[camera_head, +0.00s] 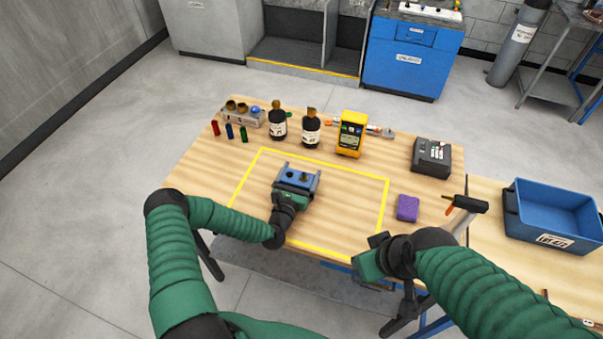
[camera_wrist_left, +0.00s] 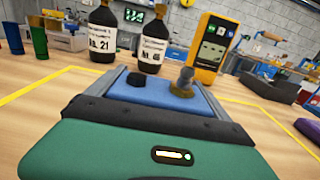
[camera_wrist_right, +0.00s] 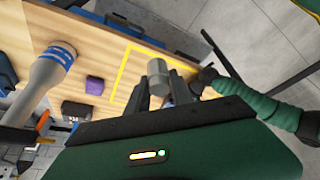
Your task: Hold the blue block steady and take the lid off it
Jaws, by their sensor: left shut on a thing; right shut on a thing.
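The blue block (camera_head: 297,179) sits inside the yellow taped outline on the wooden table. My left gripper (camera_head: 296,184) is shut on it, with a finger along each side. The left wrist view shows the block's blue top (camera_wrist_left: 178,96) with a black knob and a brass-and-grey post standing on it. My right gripper (camera_wrist_right: 160,92) is shut on a small grey cylinder (camera_wrist_right: 158,74), which appears to be the lid. It is apart from the block, off the table's front edge. In the head view the cylinder is hidden.
Two dark bottles (camera_head: 278,125), a yellow meter (camera_head: 350,133) and several small coloured tubes stand along the back. A purple block (camera_head: 407,207) and a black device (camera_head: 431,156) are at the right. A blue bin (camera_head: 551,217) is farther right. The taped area around the block is clear.

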